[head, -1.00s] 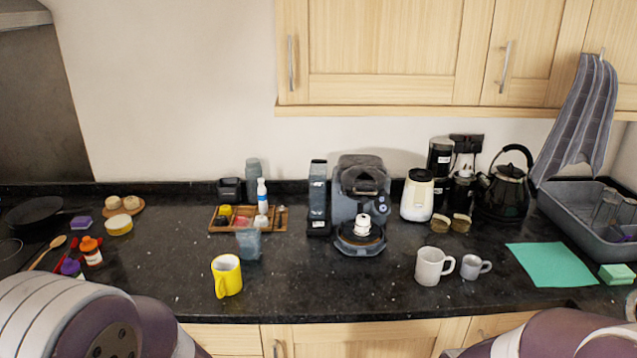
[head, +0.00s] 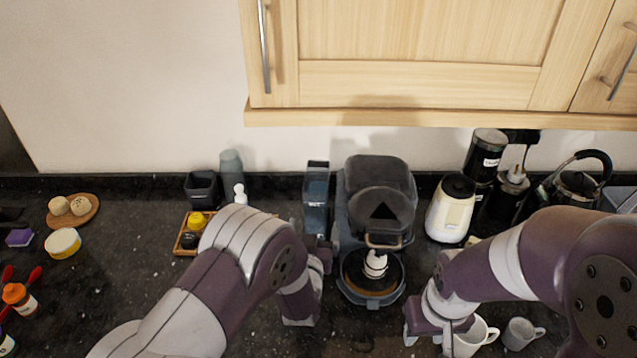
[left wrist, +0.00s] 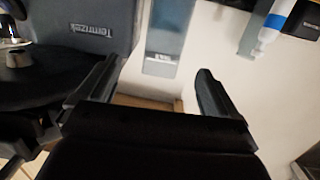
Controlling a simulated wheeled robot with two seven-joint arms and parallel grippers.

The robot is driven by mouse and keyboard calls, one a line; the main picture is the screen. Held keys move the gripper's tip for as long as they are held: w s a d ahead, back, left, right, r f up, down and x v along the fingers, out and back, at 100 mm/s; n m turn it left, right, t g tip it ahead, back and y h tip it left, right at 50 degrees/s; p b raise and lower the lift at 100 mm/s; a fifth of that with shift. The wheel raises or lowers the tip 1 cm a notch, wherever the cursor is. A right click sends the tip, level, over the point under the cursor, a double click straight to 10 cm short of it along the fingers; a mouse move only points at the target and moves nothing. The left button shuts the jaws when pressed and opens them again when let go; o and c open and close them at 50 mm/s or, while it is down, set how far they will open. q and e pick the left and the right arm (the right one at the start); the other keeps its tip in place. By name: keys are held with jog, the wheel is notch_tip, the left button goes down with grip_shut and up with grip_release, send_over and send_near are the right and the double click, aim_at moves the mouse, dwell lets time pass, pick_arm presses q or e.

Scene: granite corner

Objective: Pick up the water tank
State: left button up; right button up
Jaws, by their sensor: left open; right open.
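The water tank (head: 316,198) is a tall, narrow, grey-blue see-through container. It stands upright on the counter just left of the coffee machine (head: 378,205). My left gripper (head: 318,243) is low in front of the tank, partly hidden by its own wrist. In the left wrist view the tank (left wrist: 168,35) shows beyond and between the two spread fingers (left wrist: 157,85), with nothing held. The coffee machine (left wrist: 95,25) is close to the left finger there. My right gripper (head: 425,335) is open and empty, beside the white mug (head: 472,338).
A wooden tray (head: 184,238) with small items and a white bottle (head: 240,194) lies left of the tank, partly behind my left arm. A cream grinder (head: 451,208) and a black kettle (head: 575,190) stand right. The cabinet (head: 420,118) overhangs the back.

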aim_at(314, 196)
pick_arm(q)
jog(key=shift+t, duration=0.7)
jog(key=w+r+p, duration=0.1)
jog(key=w, duration=0.1)
jog(key=w+r, duration=0.1)
jog(key=w, duration=0.2)
jog(key=w+r+p, duration=0.1)
jog(key=w, duration=0.2)
jog(key=shift+d+p, duration=0.15)
jog(key=shift+p, duration=0.2)
jog(key=w, duration=0.2)
jog(key=w+p, duration=0.1)
jog(key=w, duration=0.1)
jog(key=shift+w+d+f, duration=0.1)
jog(key=shift+w+d, duration=0.1)
jog(key=shift+w, duration=0.1)
jog(key=shift+s, duration=0.1)
grip_shut()
jog(key=shift+r, duration=0.25)
pick_arm(e)
jog(key=r, duration=0.4)
jog(key=shift+s, duration=0.2)
